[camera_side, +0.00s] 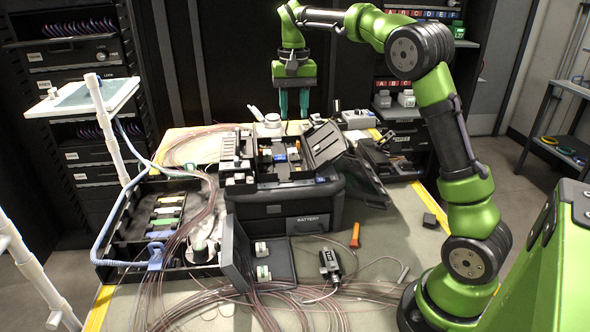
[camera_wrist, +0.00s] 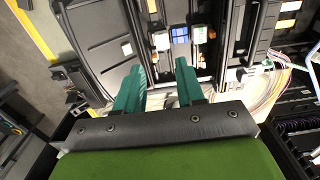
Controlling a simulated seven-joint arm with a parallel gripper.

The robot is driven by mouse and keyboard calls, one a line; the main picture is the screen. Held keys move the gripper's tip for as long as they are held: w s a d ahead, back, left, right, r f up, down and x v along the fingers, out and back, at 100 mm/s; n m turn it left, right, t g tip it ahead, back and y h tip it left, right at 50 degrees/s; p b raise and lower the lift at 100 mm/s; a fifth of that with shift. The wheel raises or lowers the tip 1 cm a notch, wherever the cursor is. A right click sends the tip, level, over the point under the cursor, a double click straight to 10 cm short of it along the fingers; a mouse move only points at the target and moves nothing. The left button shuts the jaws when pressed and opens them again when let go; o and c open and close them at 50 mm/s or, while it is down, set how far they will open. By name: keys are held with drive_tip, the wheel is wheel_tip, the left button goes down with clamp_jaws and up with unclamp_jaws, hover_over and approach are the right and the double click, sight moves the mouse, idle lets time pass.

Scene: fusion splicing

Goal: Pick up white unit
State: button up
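My gripper (camera_side: 294,112) hangs with its teal fingers pointing down, behind the black fusion splicer (camera_side: 287,205). The fingers are apart with nothing between them; they also show apart in the wrist view (camera_wrist: 156,68), above the splicer's open top. Several small white pieces are in view, and I cannot tell which is the white unit. A white rounded piece (camera_side: 272,120) stands at the splicer's back, left of the fingers. Small white blocks (camera_side: 262,249) sit on the splicer's lowered front panel. In the wrist view a small white block (camera_wrist: 200,34) lies on the splicer's top.
An open black case (camera_side: 128,225) with cables stands at the left. A grey-white box (camera_side: 358,119) is at the back right. Loose fibres, an orange piece (camera_side: 355,235) and a small black device (camera_side: 330,263) lie on the table's front.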

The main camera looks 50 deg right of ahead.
sight(292, 150)
drive_tip(key=f, duration=1)
drive_tip(key=shift+w+a+f, duration=0.1)
drive_tip(key=shift+w+f, duration=0.05)
drive_tip(key=shift+w, duration=0.05)
clamp_jaws()
